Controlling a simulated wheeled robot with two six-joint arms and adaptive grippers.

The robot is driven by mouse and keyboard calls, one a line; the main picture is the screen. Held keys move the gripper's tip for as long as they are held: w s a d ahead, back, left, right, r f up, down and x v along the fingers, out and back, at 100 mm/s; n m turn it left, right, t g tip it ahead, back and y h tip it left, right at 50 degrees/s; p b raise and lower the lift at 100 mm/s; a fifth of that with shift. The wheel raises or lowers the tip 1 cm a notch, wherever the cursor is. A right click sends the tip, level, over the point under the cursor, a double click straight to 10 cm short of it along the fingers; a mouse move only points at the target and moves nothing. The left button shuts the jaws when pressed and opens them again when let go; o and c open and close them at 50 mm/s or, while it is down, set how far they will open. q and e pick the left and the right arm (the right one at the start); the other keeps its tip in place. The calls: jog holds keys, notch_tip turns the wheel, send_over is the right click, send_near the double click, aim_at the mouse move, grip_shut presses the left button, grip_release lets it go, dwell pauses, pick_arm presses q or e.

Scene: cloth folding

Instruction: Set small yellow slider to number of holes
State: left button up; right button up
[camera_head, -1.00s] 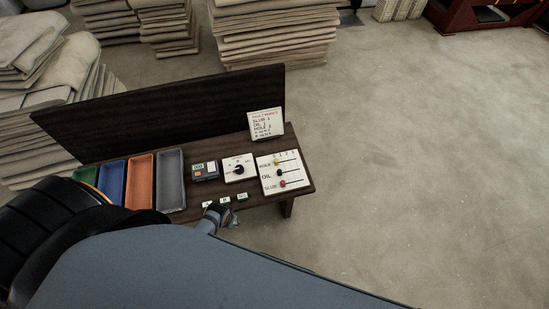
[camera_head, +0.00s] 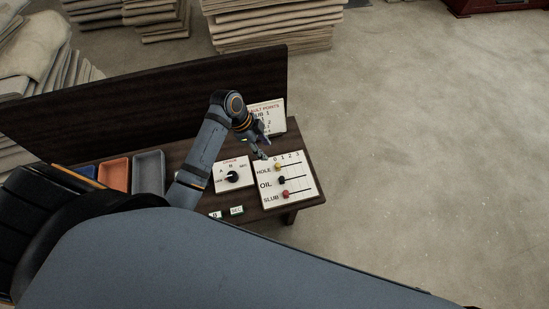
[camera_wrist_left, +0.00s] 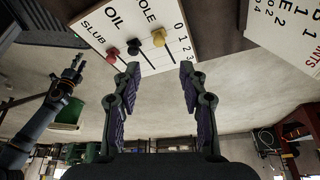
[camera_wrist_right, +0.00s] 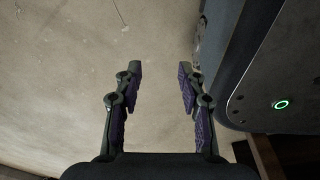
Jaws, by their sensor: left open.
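The slider panel (camera_head: 268,196) is a white plate with rows marked HOLE, OIL and SLUB and a 0 to 3 scale. Its small yellow slider (camera_head: 277,167) sits at the 0 end of the HOLE row. It also shows in the left wrist view (camera_wrist_left: 159,37). The black slider (camera_head: 281,180) and red slider (camera_head: 285,194) are at the 0 ends of their rows. My left gripper (camera_head: 262,150) is open just above the panel's far edge, apart from the yellow slider. My right gripper (camera_wrist_right: 160,72) is open and empty over bare floor.
The fault points card (camera_head: 277,119) stands behind the panel, partly covered by my left arm. A dial box (camera_head: 226,185) is left of the panel. Grey (camera_head: 149,172) and orange (camera_head: 114,174) trays lie farther left. A dark board (camera_head: 150,100) rises along the table's back.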

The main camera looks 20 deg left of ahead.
aim_at(277, 165)
pick_arm(q)
jog(key=b+x, duration=0.2)
jog(key=x, duration=0.7)
jog(key=shift+f, duration=0.15)
jog(key=shift+d+f, duration=0.2)
jog(key=shift+f, duration=0.2)
pick_arm(e)
jog(key=w, duration=0.2)
jog(key=shift+w+d+f, duration=0.35)
pick_arm(q)
jog(key=shift+c, duration=0.4)
grip_shut()
